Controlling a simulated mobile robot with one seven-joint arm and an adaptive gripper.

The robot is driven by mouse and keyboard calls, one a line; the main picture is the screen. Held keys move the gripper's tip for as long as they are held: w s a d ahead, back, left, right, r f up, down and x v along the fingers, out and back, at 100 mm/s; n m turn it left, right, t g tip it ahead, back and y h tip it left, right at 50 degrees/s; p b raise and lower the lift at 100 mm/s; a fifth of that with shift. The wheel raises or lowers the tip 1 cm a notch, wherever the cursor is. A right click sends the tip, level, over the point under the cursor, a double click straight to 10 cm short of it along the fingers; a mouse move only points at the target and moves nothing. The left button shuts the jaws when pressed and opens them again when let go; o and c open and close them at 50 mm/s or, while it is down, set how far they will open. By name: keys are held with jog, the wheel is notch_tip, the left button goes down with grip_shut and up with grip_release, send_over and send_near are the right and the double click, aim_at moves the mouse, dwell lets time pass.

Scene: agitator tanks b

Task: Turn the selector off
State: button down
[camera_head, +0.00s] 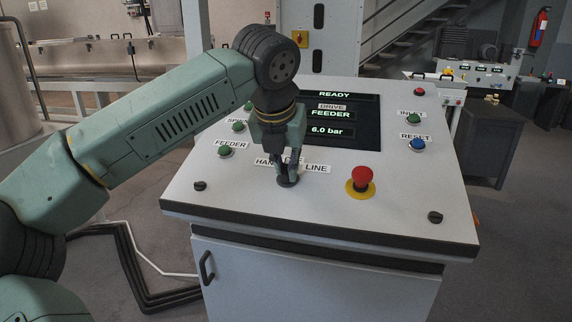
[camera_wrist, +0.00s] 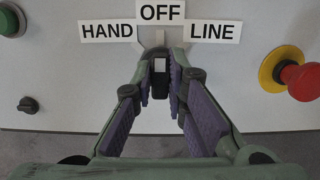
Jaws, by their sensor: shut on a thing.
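The selector (camera_head: 288,181) is a dark round knob on the sloping console top, below the HAND, OFF and LINE labels. My gripper (camera_head: 287,172) reaches down onto it from above and is shut on it. In the wrist view my gripper (camera_wrist: 160,75) has its purple-padded fingers close together on either side of the selector (camera_wrist: 160,66), just under the OFF label (camera_wrist: 161,12). The fingers hide most of the knob, so its exact pointing direction is hard to tell.
A red emergency stop (camera_head: 361,180) on a yellow base stands to the right of the selector. Green buttons, such as the FEEDER one (camera_head: 225,151), are at left, and a blue RESET button (camera_head: 418,144) is at right. A dark display (camera_head: 345,115) lies behind my gripper.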

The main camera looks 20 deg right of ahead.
jog(key=c, duration=1.6)
grip_release()
jog(key=v, duration=1.2)
